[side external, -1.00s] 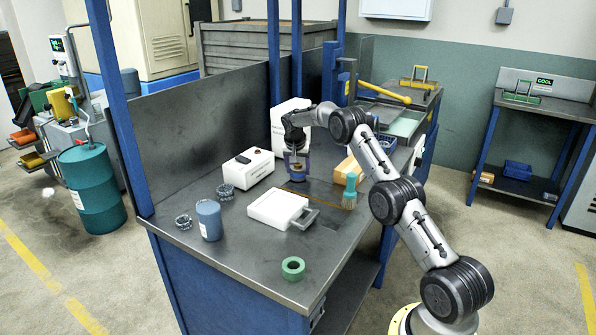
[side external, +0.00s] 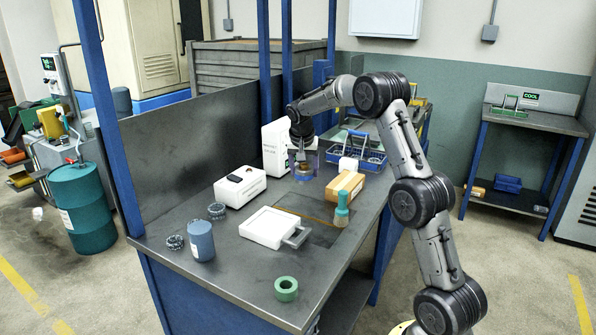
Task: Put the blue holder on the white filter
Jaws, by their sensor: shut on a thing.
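My gripper (side external: 301,158) points down at the back of the workbench, its fingers closed at a small blue-violet holder (side external: 307,176) with a copper-brown part showing in it. Whether the holder touches the bench is unclear. No thing is plainly marked as the white filter. The white things are an upright labelled box (side external: 274,148) just left of the gripper, a low box with a black top (side external: 240,188), a flat box with a grey handle (side external: 268,227) nearer the front, and a small white block (side external: 348,165) to the right.
A blue wire basket (side external: 372,156) stands right of the holder. A cardboard box (side external: 344,188) and teal-handled brush (side external: 342,212) are on the right side. A blue-grey canister (side external: 201,241), dark rings (side external: 216,211) and a green ring (side external: 286,289) lie nearer the front. Bench space between them is clear.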

